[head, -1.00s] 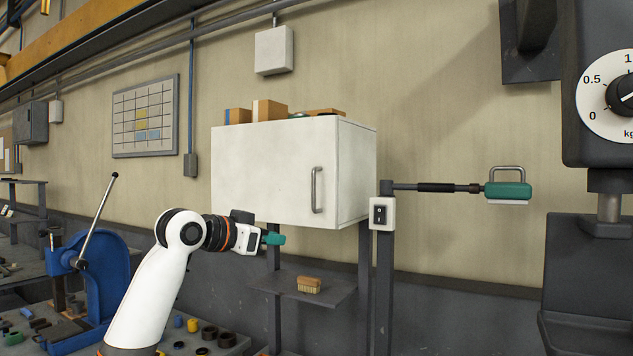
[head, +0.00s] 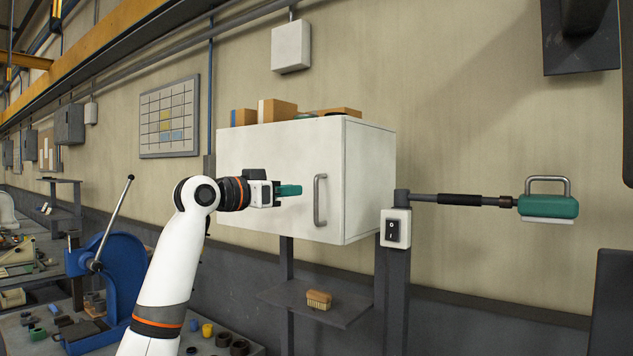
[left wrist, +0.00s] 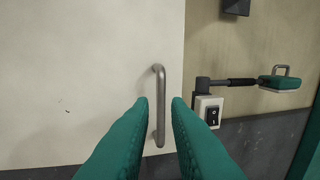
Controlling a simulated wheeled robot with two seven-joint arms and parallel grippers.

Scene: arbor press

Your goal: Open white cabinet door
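The white cabinet (head: 370,180) is on the wall, and its door (head: 265,165) looks shut. A grey vertical bar handle (head: 317,200) is near the door's right edge. My left gripper (head: 298,190) has green fingers and is in front of the door, a little left of the handle in the head view. In the left wrist view, the handle (left wrist: 160,105) shows between the two fingertips of the left gripper (left wrist: 159,103), which are apart. The fingers are open, and the handle appears beyond them; I cannot tell whether they touch it. My right gripper is not in view.
A blue press (head: 115,265) stands at left. Boxes (head: 278,111) lie on top of the cabinet.

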